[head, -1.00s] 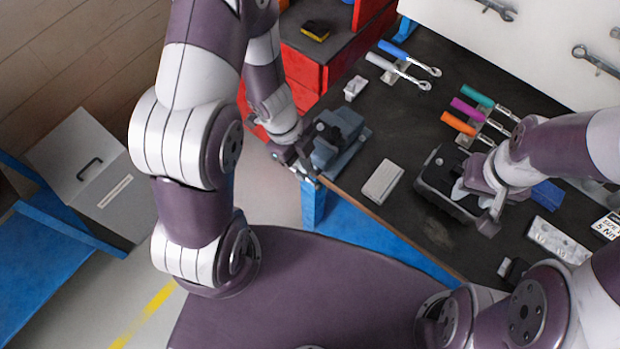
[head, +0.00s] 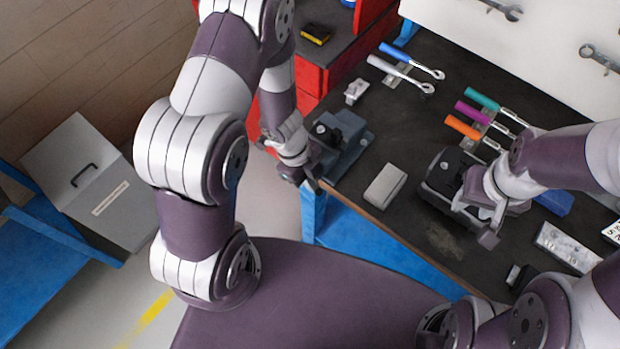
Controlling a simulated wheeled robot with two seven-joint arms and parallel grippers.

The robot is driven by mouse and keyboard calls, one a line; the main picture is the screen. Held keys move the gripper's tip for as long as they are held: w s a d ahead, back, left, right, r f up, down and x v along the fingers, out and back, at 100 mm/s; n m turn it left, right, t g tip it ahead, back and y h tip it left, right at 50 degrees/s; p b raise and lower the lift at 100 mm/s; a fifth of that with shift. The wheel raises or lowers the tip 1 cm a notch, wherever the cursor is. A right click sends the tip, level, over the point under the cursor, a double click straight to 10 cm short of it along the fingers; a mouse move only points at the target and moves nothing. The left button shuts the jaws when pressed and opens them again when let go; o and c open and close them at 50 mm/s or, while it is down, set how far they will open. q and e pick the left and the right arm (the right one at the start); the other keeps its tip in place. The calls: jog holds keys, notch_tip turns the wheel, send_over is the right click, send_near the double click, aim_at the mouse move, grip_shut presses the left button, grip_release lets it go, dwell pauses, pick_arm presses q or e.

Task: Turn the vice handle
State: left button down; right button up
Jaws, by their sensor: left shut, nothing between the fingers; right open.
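The grey-blue vice (head: 348,138) stands at the left front corner of the dark workbench (head: 400,215). Its handle is not clearly visible; my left gripper and wrist cover that side. My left gripper (head: 312,183) is shut and empty, at the vice's front left side by the bench edge. I cannot tell whether it touches the vice. My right gripper (head: 486,222) is open, over the dark case (head: 440,178) on the right part of the bench, pointing down toward the bench.
A grey block (head: 385,186) lies right of the vice, and a small pale block (head: 356,90) behind it. Blue and white-handled tools (head: 400,72) and several coloured-handled tools (head: 470,115) lie farther back. A red cabinet (head: 310,80) stands behind left. The front bench edge is mostly clear.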

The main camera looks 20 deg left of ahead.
pick_arm(q)
jog(key=shift+s+d+f+y+b, duration=0.1)
jog(key=shift+d+f+y+b, duration=0.2)
jog(key=shift+y, duration=0.2)
